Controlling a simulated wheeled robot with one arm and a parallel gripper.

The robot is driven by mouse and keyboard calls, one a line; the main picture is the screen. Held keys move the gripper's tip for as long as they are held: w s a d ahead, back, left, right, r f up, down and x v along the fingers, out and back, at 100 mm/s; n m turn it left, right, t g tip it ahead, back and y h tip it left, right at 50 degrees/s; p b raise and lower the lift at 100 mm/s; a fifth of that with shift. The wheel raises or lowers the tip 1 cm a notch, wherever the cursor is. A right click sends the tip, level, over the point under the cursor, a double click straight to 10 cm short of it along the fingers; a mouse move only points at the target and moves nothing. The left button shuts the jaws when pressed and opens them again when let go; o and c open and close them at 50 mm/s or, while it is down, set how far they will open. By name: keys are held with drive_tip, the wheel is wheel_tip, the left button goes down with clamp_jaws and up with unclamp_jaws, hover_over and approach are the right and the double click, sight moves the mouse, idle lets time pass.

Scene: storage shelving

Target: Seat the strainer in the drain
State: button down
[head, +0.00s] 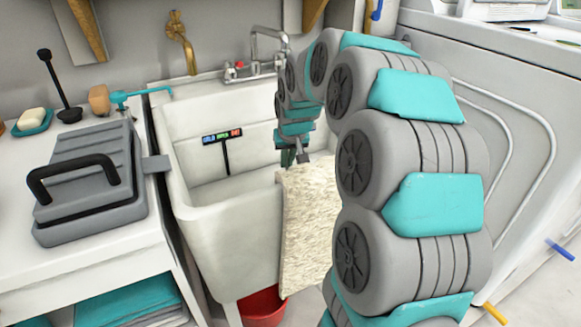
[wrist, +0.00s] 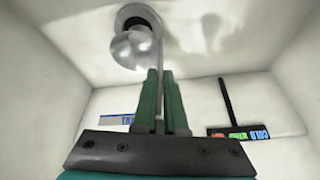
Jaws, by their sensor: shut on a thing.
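The strainer (wrist: 135,50) shows in the wrist view as a shiny round metal piece with a thin stem. My gripper (wrist: 160,75), with green fingers, is shut on the stem. The drain (wrist: 137,12) is a dark opening with a metal ring in the sink floor. The strainer overlaps the near side of the drain ring in the picture; I cannot tell whether they touch. In the head view my gripper (head: 289,157) is down inside the white sink (head: 190,112), near its right side. The strainer and drain cannot be made out there.
A beige cloth (head: 309,225) hangs over the sink's front edge, close to my arm. A faucet (head: 268,48) stands at the back. A labelled black strip (head: 223,137) is on the sink's inner wall. A grey lidded case (head: 88,180) sits on the left counter.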

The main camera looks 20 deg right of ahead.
drive_tip(key=shift+s+d, duration=0.25)
drive_tip(key=shift+s, duration=0.1)
idle(0.3)
drive_tip(key=shift+f+b, duration=0.65)
drive_tip(key=shift+f, duration=0.45)
idle(1.9)
drive_tip(key=c, duration=0.9)
unclamp_jaws()
